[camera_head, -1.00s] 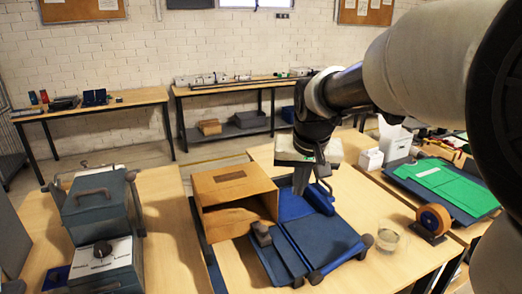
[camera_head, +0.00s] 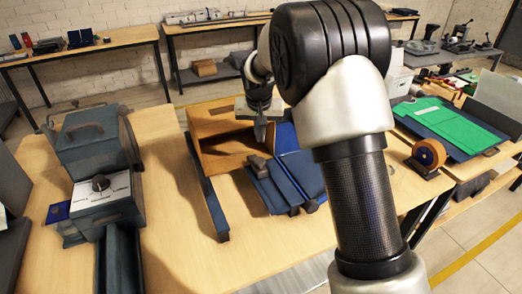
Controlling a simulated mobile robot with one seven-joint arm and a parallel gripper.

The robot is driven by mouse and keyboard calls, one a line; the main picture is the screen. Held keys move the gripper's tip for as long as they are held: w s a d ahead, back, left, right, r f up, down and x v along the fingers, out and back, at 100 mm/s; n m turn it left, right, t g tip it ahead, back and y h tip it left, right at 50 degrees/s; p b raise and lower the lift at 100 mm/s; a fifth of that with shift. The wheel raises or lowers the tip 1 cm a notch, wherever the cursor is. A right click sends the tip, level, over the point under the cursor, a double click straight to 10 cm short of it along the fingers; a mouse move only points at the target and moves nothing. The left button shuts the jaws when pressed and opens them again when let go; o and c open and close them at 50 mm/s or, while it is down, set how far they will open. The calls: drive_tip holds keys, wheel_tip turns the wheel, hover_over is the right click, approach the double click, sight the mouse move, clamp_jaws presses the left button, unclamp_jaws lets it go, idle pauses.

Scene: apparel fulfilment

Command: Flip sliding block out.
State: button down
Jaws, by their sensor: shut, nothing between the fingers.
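A blue folding board (camera_head: 291,180) with several panels lies on the middle table, partly hidden on its right by my arm. A small dark grey block (camera_head: 258,166) sits at its left edge; I cannot tell for sure whether this is the sliding block. An open cardboard box (camera_head: 207,125) stands just behind and left of the board. My gripper (camera_head: 260,138) is shut and empty, pointing down in front of the box's right part, behind the dark block. Whether the fingertips touch anything is too small to tell.
A grey machine with a handled lid (camera_head: 92,140) stands on the left table. A tape roll (camera_head: 428,154) and a green sheet on a dark board (camera_head: 450,125) lie on the right. The wooden tabletop in front (camera_head: 200,265) is clear.

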sight(257, 162)
drive_tip(key=x, duration=1)
drive_tip(key=shift+s, duration=0.1)
